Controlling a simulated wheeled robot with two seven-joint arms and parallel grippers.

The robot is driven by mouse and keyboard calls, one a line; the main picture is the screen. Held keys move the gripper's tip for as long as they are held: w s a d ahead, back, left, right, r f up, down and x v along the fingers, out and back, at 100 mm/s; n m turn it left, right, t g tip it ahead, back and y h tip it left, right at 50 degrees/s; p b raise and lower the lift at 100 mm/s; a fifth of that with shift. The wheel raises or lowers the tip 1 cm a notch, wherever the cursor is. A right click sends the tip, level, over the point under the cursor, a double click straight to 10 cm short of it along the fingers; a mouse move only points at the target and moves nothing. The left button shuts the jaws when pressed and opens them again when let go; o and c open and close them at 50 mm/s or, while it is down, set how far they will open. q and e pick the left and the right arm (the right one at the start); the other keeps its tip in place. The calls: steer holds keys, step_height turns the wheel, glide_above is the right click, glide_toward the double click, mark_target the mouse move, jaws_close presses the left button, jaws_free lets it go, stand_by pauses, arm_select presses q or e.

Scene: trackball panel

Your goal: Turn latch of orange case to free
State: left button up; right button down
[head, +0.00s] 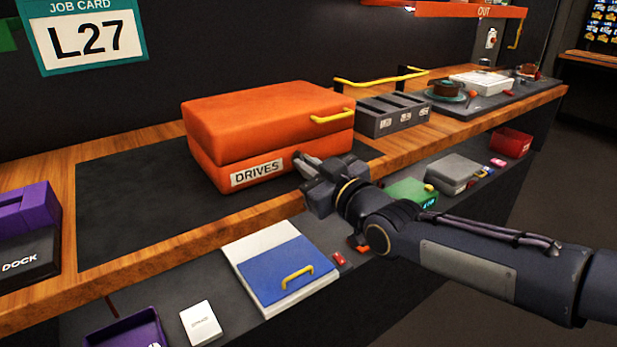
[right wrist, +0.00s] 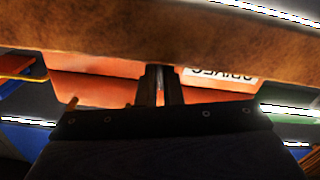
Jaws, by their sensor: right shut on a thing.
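The orange case (head: 262,112) sits shut on the dark mat on the bench, with a yellow handle (head: 333,116) on its lid and a DRIVES label (head: 257,172) on its front. My right gripper (head: 304,162) is at the front face, just right of the label. In the right wrist view the case (right wrist: 100,90) shows upside down behind the fingers (right wrist: 161,75), which are close together. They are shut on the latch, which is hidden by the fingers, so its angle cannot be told. My left gripper is not in view.
A grey slotted box (head: 393,116) stands right of the case, and a purple dock (head: 28,235) stands far left. The bench's wooden front edge (head: 175,248) runs below my right gripper. A lower shelf holds a blue-covered case (head: 285,268) and a green item (head: 410,190). The mat left of the case is clear.

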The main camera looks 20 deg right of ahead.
steer(key=shift+f+m+b, duration=0.15)
steer(key=shift+m+b, duration=0.6)
steer(key=shift+m, duration=0.45)
steer(key=c, duration=1.9)
jaws_free()
steer(key=v, duration=0.7)
steer(key=shift+s+d+p, duration=0.1)
steer(key=shift+s+p, duration=0.25)
